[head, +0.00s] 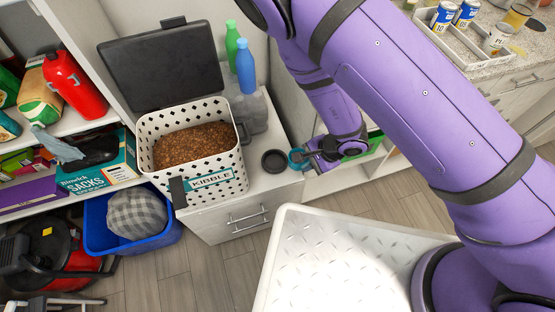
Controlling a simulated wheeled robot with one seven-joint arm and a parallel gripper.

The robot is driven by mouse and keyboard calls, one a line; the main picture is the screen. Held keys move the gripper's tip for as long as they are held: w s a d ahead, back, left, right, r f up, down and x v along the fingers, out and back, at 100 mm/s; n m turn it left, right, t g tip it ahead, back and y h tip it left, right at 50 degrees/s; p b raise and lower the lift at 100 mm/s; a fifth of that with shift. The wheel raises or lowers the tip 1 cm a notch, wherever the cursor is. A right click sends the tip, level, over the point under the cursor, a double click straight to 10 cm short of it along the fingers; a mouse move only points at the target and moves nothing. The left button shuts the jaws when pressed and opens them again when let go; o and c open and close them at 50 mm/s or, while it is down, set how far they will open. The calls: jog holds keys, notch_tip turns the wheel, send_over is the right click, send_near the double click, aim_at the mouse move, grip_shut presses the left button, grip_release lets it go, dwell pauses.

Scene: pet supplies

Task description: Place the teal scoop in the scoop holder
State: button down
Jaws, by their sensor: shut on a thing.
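The teal scoop (296,158) shows as a small teal rounded part at the tip of my gripper (311,156). My gripper is shut on it, and the fingers and wrist hide much of it. The scoop is just right of a round black cup (274,161), which looks like the scoop holder and stands on the cabinet top near its right front corner. In this view the scoop and the cup lie very close; I cannot tell whether they touch or how high the scoop is.
An open white kibble bin (221,181) full of brown kibble stands left of the cup, its black lid (160,65) raised behind. Green (232,45) and blue (245,70) bottles and a clear container (250,110) stand behind. A green item (362,146) lies right of my gripper.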

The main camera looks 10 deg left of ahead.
jog(key=w+a+f, duration=0.1)
jog(key=a+f, duration=0.3)
jog(key=a, duration=0.4)
jog(key=shift+a+f, duration=0.2)
jog(key=shift+a, duration=0.15)
jog(key=shift+w+f, duration=0.1)
jog(key=c, duration=1)
grip_release()
jog(key=v, duration=1.2)
